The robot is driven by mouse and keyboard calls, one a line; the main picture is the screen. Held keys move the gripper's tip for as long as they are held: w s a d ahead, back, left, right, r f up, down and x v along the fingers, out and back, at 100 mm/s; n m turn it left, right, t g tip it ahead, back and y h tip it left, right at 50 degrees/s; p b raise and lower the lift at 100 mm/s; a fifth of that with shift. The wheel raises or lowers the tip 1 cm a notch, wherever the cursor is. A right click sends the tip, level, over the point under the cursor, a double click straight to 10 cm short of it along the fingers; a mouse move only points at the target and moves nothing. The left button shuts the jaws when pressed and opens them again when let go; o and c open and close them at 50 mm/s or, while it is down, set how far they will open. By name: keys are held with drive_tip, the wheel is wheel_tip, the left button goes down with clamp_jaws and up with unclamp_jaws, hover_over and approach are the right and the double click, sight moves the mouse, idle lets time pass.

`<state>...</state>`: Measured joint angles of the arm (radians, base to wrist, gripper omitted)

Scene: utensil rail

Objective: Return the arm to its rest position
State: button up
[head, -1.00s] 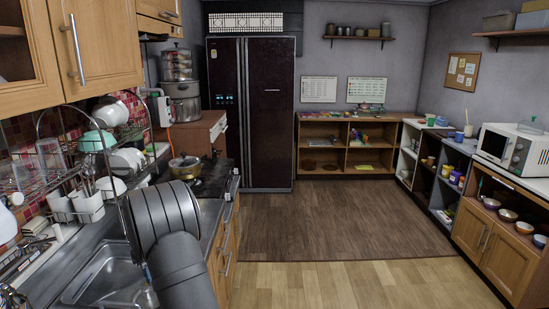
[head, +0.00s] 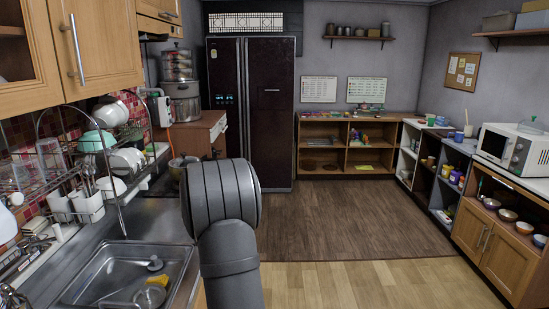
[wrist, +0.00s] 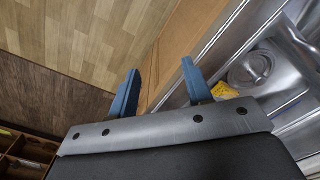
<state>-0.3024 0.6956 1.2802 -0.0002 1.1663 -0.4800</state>
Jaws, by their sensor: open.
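My gripper (wrist: 158,88) shows in the wrist view with its two blue fingers apart and nothing between them. It hangs over the counter edge, with the wooden floor on the left and the metal sink on the right of that view. In the head view my dark grey arm (head: 225,215) stands in front of the counter, to the right of the sink. The gripper itself does not show in the head view.
The sink (head: 98,262) holds a yellow sponge (head: 157,280). A dish rack (head: 72,165) with dishes stands behind it. A pot (head: 184,161) sits further back, partly hidden by my arm. The floor (head: 340,222) is clear.

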drive_tip(key=s+d+m, duration=0.1)
drive_tip(key=d+m, duration=0.3)
drive_tip(key=d, duration=0.9)
drive_tip(key=shift+r, duration=0.25)
